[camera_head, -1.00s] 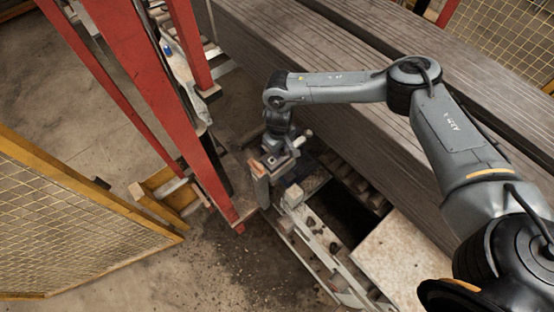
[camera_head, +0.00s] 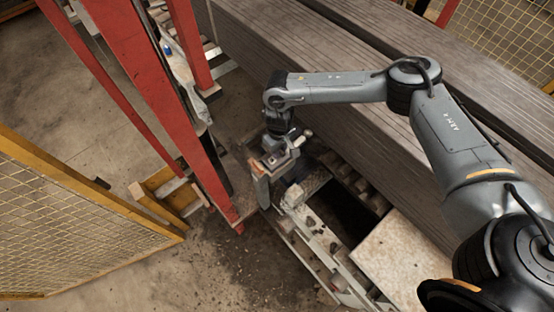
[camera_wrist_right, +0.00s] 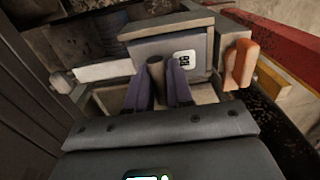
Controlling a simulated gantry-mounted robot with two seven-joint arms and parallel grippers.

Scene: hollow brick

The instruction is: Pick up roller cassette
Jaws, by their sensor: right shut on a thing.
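The roller cassette (camera_wrist_right: 150,52) appears to be the grey box-like part with a white label and a pale top edge, ahead of my right gripper in the right wrist view. A dark upright round grip (camera_wrist_right: 156,70) stands in front of its face. The two purple fingers of my right gripper (camera_wrist_right: 160,88) are shut on this grip, one on each side. My left gripper is not in view.
An orange part (camera_wrist_right: 240,66) stands close to the right of the cassette. A red post (camera_head: 195,130) rises just left of the gripper. The machine frame has a dark opening (camera_head: 347,212) and a pale plate (camera_head: 402,255). Long grey-brown stacks (camera_head: 350,125) lie behind.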

